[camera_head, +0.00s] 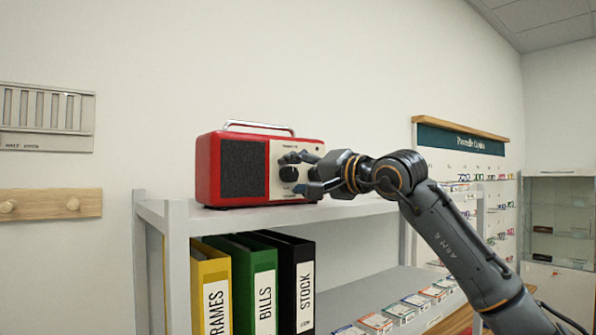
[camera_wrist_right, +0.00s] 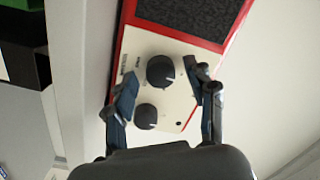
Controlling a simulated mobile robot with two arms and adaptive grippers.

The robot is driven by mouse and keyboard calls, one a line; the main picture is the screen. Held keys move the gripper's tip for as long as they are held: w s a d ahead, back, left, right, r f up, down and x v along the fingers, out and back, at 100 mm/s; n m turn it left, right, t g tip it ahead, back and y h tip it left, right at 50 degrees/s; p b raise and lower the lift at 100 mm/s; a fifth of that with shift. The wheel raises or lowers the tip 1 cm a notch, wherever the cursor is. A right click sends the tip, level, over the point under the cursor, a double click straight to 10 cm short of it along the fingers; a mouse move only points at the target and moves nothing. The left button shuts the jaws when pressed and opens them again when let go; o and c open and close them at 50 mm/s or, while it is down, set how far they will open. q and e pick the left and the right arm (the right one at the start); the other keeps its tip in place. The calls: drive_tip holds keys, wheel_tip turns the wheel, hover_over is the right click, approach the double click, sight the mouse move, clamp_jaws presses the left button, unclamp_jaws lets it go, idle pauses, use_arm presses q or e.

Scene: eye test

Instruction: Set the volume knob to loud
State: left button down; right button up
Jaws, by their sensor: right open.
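A red radio (camera_head: 213,175) with a dark speaker grille and cream control panel stands on the white shelf top. Its panel has two dark round knobs. The knob nearer the grille (camera_wrist_right: 161,70) has a pale pointer mark; the other knob (camera_wrist_right: 146,116) is farther from the grille. The small panel lettering is too blurred to tell which knob is volume. My right gripper (camera_head: 290,173) is in front of the panel. In the right wrist view its open fingers (camera_wrist_right: 161,73) stand on either side of the knob nearer the grille; contact is unclear. My left gripper is out of view.
Yellow (camera_head: 211,290), green (camera_head: 264,290) and black (camera_head: 305,285) binders stand below the radio. Several small packets (camera_head: 375,322) lie on the lower shelf. A wall board (camera_head: 430,165) and a glass cabinet (camera_head: 560,220) are at right. The shelf top beside the radio looks clear.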

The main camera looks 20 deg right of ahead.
clamp_jaws()
